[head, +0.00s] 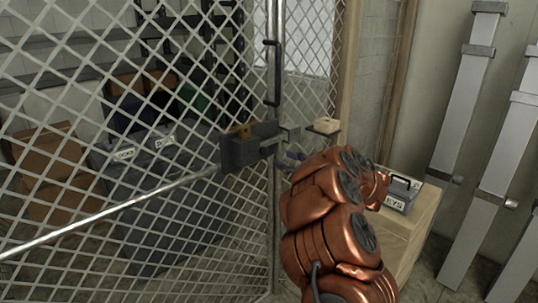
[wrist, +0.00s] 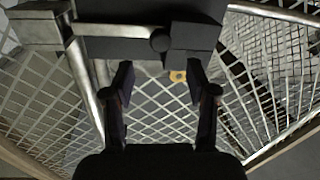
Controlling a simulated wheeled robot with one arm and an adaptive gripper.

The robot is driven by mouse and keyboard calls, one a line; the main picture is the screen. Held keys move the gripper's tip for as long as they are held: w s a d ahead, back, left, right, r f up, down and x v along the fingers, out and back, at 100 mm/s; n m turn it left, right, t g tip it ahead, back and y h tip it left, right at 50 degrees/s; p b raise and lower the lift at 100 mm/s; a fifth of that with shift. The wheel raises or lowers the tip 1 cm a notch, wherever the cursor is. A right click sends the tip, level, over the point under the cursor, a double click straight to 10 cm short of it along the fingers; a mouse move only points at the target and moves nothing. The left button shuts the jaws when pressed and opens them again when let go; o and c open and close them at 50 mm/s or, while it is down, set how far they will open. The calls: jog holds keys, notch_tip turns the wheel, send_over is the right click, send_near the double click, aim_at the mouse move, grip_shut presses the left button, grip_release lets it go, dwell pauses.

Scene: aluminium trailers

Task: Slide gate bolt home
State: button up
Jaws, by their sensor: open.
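A mesh gate (head: 130,150) carries a dark bolt housing (head: 245,152) near its upright edge. In the wrist view the housing (wrist: 120,18) spans the top. A metal bolt (wrist: 125,48) runs along it, with a dark round knob (wrist: 160,40) on it. A metal bracket (wrist: 38,30) is at the upper left; I cannot tell whether the bolt is in it. My gripper (wrist: 158,84) is open and empty, its two dark fingers below the knob in the picture and apart from it. In the head view, my copper arm hides most of the gripper near the housing.
A dark pull handle (head: 271,72) is above. A crate (head: 412,228) with a keys box (head: 402,192) stands right of my arm. Bins and cartons (head: 55,165) are behind the mesh.

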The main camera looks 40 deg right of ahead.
aim_at(265, 152)
jog(key=w, duration=0.5)
jog(key=w+p, duration=0.1)
jog(key=w, duration=0.1)
jog(key=shift+w+a, duration=0.2)
jog(key=shift+a, duration=0.2)
grip_shut()
dwell(0.3)
